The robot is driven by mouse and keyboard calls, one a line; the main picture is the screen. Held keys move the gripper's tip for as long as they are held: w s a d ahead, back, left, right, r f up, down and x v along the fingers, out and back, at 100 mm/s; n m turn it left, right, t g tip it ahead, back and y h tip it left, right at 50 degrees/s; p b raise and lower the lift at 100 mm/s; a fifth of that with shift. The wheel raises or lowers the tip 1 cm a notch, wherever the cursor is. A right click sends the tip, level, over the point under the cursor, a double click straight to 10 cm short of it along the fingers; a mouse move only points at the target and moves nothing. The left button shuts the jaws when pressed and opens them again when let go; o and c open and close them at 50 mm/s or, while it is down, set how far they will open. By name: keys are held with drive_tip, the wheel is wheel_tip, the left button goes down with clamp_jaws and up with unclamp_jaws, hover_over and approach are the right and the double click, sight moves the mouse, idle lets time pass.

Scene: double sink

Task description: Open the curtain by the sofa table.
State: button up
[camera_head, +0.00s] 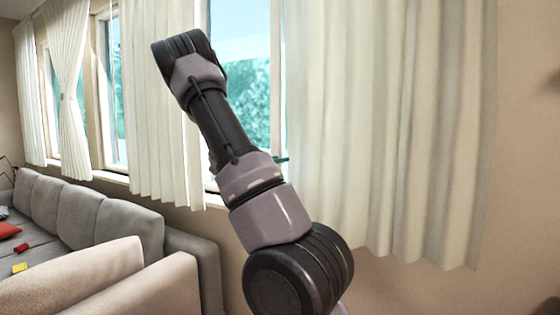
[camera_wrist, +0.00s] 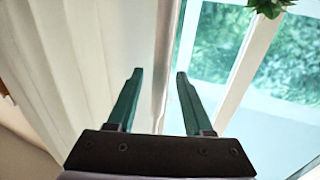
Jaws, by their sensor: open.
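A cream curtain (camera_head: 400,130) hangs in folds at the right in the head view. Its edge borders the window pane (camera_head: 240,70). In the wrist view the same pale curtain (camera_wrist: 70,60) fills the left side. My gripper (camera_wrist: 159,76) is open, with two green fingers pointing toward the curtain's edge. The left finger lies over the cloth and the right finger over the window side. The edge shows between them; I cannot tell whether they touch it. In the head view my arm hides most of the gripper, and only a green bit shows beside the curtain. No sofa table is identifiable.
Another curtain (camera_head: 158,110) hangs left of my arm, and more hang at the far left. A green plant (camera_wrist: 268,6) shows at the wrist view's top.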

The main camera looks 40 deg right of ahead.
drive_tip(key=shift+d, duration=0.5)
drive_tip(key=shift+c, duration=0.3)
clamp_jaws()
idle(0.9)
